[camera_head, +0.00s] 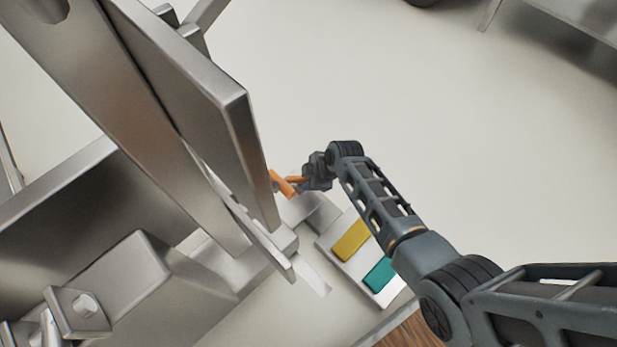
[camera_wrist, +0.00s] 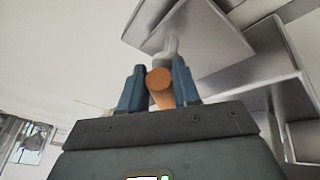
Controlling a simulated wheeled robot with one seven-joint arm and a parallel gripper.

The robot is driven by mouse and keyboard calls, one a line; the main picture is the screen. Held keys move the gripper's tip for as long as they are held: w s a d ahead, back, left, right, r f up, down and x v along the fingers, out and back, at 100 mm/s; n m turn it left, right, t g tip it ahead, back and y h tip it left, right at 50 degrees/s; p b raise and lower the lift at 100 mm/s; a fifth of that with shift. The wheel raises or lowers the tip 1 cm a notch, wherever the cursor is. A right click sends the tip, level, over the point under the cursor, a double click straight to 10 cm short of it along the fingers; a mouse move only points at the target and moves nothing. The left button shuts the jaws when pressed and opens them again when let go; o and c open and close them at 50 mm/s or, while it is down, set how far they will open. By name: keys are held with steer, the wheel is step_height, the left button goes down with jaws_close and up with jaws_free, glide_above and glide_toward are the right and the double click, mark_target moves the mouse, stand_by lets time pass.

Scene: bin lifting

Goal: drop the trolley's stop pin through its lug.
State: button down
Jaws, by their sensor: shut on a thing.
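My gripper (camera_head: 303,180) is shut on the orange grip of the stop pin (camera_head: 282,184), beside the lower edge of a tall steel plate. In the wrist view the round orange end of the pin (camera_wrist: 160,84) sits between the two blue fingers of my gripper (camera_wrist: 159,88). A pale grey shank-like piece shows just beyond it, against or in front of a light metal plate (camera_wrist: 170,22). I cannot tell whether they touch. The lug cannot be made out clearly, and the pin's lower end is hidden.
A tall steel plate (camera_head: 205,85) stands close left of my gripper. A pale panel with a yellow block (camera_head: 352,240) and a teal block (camera_head: 380,274) lies below my arm. A steel bracket with a hole (camera_head: 80,308) is at lower left. Open floor (camera_head: 420,110) lies to the right.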

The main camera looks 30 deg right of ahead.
steer(key=shift+f, duration=1.25)
steer(key=c, duration=0.7)
jaws_free()
steer(key=shift+c, duration=0.2)
steer(key=shift+r, duration=0.15)
steer(key=shift+r+p, duration=1.5)
steer(key=shift+r, duration=0.15)
steer(key=w+d+b, duration=0.3)
steer(key=d, duration=1.2)
steer(key=shift+d, duration=0.35)
